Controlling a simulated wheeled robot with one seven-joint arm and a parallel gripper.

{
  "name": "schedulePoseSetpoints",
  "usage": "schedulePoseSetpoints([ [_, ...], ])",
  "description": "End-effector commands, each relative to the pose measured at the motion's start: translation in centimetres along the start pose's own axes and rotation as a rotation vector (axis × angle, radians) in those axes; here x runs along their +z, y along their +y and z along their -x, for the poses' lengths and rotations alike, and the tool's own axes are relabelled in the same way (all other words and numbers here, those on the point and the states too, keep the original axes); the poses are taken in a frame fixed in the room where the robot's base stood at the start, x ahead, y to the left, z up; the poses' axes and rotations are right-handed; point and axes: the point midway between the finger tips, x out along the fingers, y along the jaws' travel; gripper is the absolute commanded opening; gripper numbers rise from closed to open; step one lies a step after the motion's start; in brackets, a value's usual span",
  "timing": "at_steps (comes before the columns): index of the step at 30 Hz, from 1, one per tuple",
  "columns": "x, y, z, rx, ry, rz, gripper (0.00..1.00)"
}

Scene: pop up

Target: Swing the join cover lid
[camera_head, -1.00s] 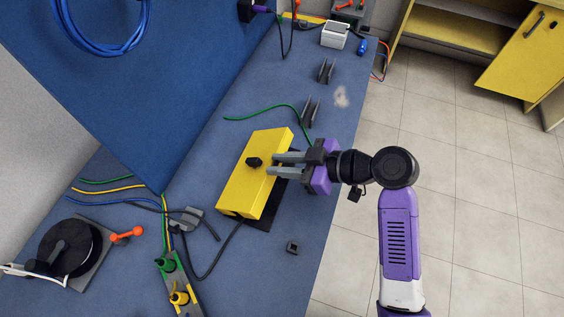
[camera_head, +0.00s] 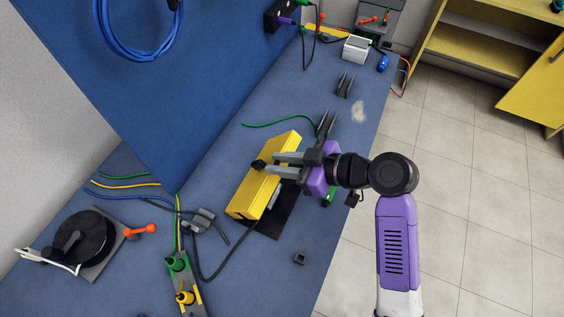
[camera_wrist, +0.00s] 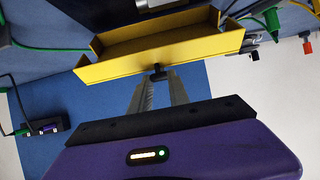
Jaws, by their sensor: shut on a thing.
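The yellow join cover lid (camera_head: 258,196) is a box-shaped cover, tilted up over a black base plate (camera_head: 268,226) on the blue bench. A black knob (camera_head: 258,165) sits on its face. My gripper (camera_head: 270,163) reaches in from the right, its two grey fingers at the knob. In the wrist view, the lid (camera_wrist: 165,62) spans the upper middle, and its knob (camera_wrist: 158,71) sits between the fingertips of my gripper (camera_wrist: 158,81). The fingers are shut on the knob, partly hiding it.
A small dark square block (camera_head: 300,258) lies in front of the plate. A black reel (camera_head: 82,243) with an orange handle stands at left. Dark upright clips (camera_head: 345,85) and a white box (camera_head: 356,48) stand farther back. A blue wall panel (camera_head: 170,100) rises behind the lid.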

Motion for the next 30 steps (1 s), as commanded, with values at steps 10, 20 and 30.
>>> schedulePoseSetpoints([
  [10,-2.1,0.0,-1.8,0.0,0.003,0.002,0.0],
  [20,-3.0,0.1,-2.7,0.002,0.002,0.001,0.0],
  [30,-3.3,0.0,-3.2,0.001,0.003,0.001,0.0],
])
